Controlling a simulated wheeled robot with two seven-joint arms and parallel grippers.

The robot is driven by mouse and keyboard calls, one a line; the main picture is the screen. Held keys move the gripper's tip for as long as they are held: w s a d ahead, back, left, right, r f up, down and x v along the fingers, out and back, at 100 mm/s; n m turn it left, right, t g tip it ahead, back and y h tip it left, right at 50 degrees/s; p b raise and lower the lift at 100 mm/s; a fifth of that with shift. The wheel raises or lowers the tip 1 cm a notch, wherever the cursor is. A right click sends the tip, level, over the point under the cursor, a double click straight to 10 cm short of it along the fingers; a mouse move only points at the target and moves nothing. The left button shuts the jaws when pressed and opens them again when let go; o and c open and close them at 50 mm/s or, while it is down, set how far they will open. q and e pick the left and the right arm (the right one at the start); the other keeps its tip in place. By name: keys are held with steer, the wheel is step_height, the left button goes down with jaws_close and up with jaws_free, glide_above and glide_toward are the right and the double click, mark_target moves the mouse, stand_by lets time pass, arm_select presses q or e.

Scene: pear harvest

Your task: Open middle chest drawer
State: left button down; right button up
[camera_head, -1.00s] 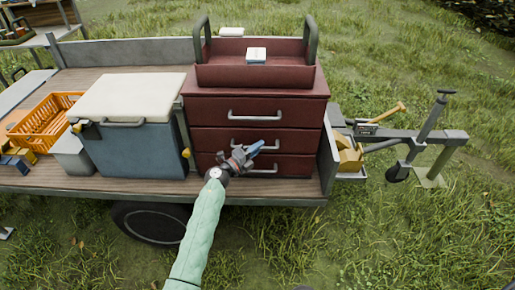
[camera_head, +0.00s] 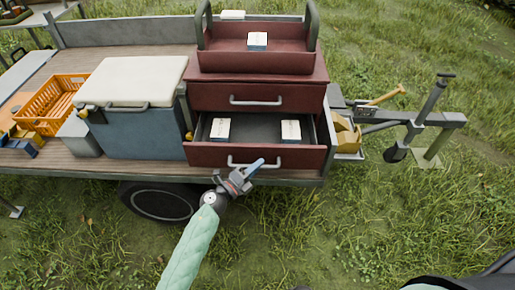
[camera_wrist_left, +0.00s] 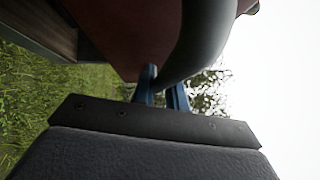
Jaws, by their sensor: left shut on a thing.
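The dark red chest (camera_head: 258,68) stands on the trailer bed. Its middle drawer (camera_head: 205,155) is pulled out toward me, and two small white boxes (camera_head: 220,129) (camera_head: 291,131) lie inside. My left gripper (camera_head: 253,168) is at the middle of this drawer's grey bar handle (camera_head: 236,161), shut on it. In the left wrist view, the blue fingers (camera_wrist_left: 162,92) are on either side of the dark curved handle (camera_wrist_left: 205,45). The top drawer (camera_head: 215,97) is closed. The bottom drawer is hidden below the open one. My right gripper is not in view.
A blue cooler (camera_head: 140,135) with a white lid stands left of the chest, beside an orange crate (camera_head: 52,100). The trailer hitch (camera_head: 425,120) juts out on the right. Open grass (camera_head: 330,230) lies in front.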

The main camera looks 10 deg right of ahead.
arm_select(q)
steer(key=s+a, duration=0.1)
steer(key=s, duration=0.5)
steer(key=shift+s+a+p, duration=0.2)
steer(key=shift+s+p, duration=0.1)
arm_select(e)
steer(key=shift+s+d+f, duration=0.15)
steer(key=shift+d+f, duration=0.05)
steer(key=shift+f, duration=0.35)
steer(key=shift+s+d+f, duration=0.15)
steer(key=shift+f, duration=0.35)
arm_select(q)
steer(key=shift+f, duration=0.1)
steer(key=c, duration=1.4)
jaws_free()
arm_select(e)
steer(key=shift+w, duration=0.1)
arm_select(q)
steer(key=b+v, duration=0.3)
steer(key=v, duration=0.4)
steer(key=shift+a, duration=0.35)
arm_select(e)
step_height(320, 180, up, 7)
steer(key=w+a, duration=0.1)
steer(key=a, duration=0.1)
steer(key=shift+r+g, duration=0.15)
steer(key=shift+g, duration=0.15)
arm_select(q)
steer(key=shift+s, duration=0.1)
